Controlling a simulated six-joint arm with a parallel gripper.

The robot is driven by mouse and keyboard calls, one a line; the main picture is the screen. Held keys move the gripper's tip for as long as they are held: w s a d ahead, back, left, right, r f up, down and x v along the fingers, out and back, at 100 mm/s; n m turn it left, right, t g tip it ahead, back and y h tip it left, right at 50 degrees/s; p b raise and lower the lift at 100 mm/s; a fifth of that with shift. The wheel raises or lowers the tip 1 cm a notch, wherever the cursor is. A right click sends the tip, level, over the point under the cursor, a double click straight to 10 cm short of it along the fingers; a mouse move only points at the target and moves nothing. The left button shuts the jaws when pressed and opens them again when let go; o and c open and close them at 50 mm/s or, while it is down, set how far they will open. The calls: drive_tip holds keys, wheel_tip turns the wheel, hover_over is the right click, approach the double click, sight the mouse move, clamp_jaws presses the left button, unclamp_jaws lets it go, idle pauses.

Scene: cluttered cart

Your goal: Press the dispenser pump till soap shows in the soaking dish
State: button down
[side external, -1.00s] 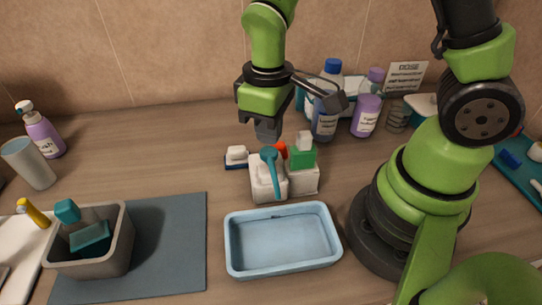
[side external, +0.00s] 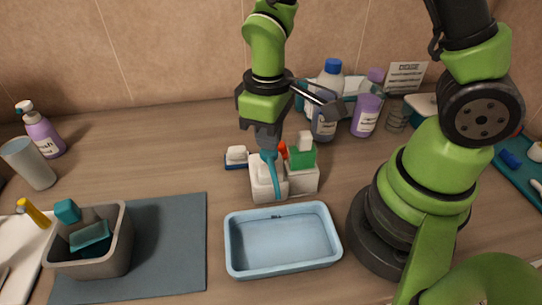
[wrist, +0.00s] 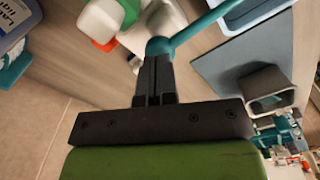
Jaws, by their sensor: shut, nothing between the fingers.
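The dispenser is a white block (side external: 260,186) with a teal pump head and a long curved teal spout (side external: 277,183). My gripper (side external: 268,151) is shut and empty, pointing down, with its tips at the top of the pump head. In the wrist view the shut fingers (wrist: 156,62) meet the teal pump head (wrist: 160,46); the spout runs off to the upper right. The light blue soaking dish (side external: 283,264) lies in front of the dispenser. A small dark mark shows at its inner back wall; I cannot tell what it is.
A grey bin (side external: 118,250) sits on a dark mat (side external: 170,240) at the left. Counter between mat and dish is clear.

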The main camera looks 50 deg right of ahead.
drive_tip(key=shift+f, duration=1.15)
drive_tip(key=shift+r, duration=1.8)
drive_tip(key=shift+r, duration=2.5)
